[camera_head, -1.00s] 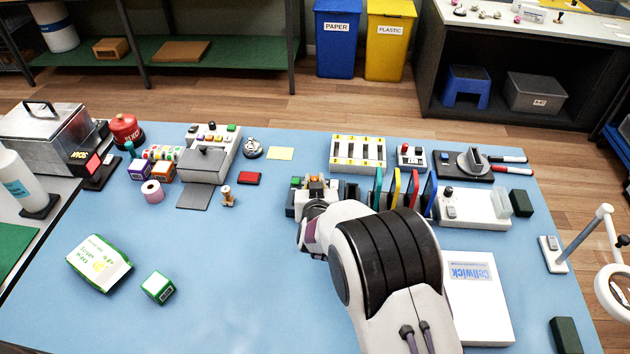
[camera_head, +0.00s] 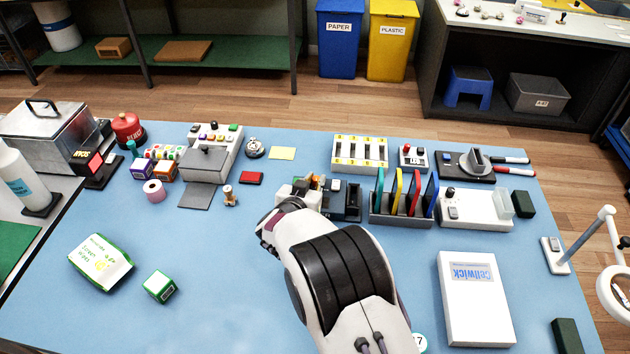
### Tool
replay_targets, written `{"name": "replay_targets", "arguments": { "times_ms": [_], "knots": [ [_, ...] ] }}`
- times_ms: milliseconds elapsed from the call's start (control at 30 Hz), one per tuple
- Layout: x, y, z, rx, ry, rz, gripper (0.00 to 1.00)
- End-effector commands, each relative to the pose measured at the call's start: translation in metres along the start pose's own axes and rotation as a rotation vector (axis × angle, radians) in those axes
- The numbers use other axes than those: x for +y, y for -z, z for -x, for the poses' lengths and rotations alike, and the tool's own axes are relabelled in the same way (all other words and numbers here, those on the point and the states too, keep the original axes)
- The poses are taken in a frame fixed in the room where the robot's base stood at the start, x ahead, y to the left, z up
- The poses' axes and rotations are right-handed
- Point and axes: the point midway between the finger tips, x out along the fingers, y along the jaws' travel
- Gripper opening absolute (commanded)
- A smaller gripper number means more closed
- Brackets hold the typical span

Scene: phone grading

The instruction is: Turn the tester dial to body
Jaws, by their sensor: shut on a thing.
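No dial marking can be read, so I cannot tell where the dial points. A small green patch shows between the fingers. The right part of the dark device is in plain view beside the gripper.
Right of the device stands a rack (camera_head: 400,212) with coloured upright plates, then a white box (camera_head: 474,209) with a knob. A Cellwick box (camera_head: 474,310) lies at the front right. The front-left blue table is mostly clear.

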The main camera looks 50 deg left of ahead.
Motion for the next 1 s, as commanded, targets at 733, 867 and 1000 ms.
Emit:
{"name": "replay_targets", "arguments": {
  "times_ms": [733, 867, 1000],
  "knots": [
    [-0.0035, 0.0003, -0.0002, 0.001, -0.189, -0.079, 0.0],
    [-0.0038, 0.0011, -0.0002, 0.002, -0.198, -0.082, 0.0],
    [-0.0035, 0.0013, -0.0002, 0.002, -0.202, -0.085, 0.0]
  ]
}}
